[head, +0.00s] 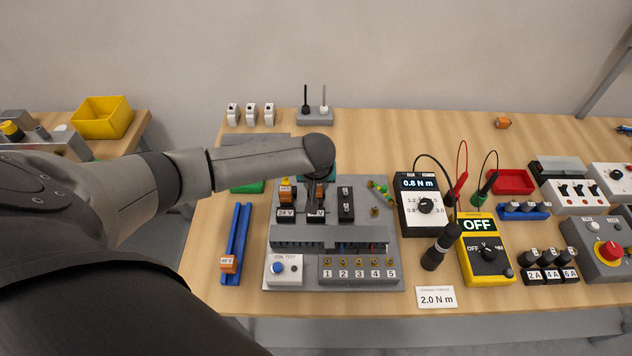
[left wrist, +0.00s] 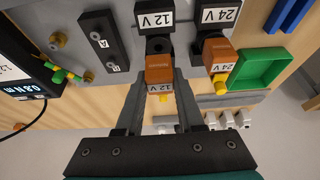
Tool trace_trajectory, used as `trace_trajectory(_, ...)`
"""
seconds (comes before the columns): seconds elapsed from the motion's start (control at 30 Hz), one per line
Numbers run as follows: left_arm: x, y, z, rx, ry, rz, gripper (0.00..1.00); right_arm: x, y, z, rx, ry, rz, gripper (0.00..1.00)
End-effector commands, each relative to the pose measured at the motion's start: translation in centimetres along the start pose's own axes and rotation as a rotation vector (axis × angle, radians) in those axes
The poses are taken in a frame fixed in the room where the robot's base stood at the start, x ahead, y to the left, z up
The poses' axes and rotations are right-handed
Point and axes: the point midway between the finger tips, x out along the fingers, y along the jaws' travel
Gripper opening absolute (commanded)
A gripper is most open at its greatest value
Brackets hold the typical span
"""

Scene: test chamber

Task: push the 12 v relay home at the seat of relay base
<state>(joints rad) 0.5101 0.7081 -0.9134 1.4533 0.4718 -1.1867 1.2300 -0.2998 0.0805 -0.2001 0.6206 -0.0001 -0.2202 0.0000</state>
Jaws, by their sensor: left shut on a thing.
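The orange 12 V relay (left wrist: 160,70) is between the fingers of my left gripper (left wrist: 161,80), which is shut on it. The black relay base marked 12 V (left wrist: 154,42) is right at the relay's far end in the left wrist view; I cannot tell how deep the relay sits in it. In the head view my left gripper (head: 321,180) points down over the base (head: 315,216) and hides most of the relay. My right gripper is not in view.
The neighbouring 24 V base (head: 286,215) holds an orange relay (head: 286,190) close on the left. A black block (head: 346,204) stands on the right. A grey slotted duct (head: 330,238) runs in front. A blue rail (head: 236,240) with a 48 V relay lies further left.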

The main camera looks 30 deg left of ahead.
Motion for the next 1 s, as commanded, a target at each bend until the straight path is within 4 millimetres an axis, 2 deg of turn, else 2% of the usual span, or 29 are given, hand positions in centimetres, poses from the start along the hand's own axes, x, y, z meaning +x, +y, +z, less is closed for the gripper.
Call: trace_trajectory(1.0,0.01,-0.06,0.04,0.0,-0.001,-0.001,0.0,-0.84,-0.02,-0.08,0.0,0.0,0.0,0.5)
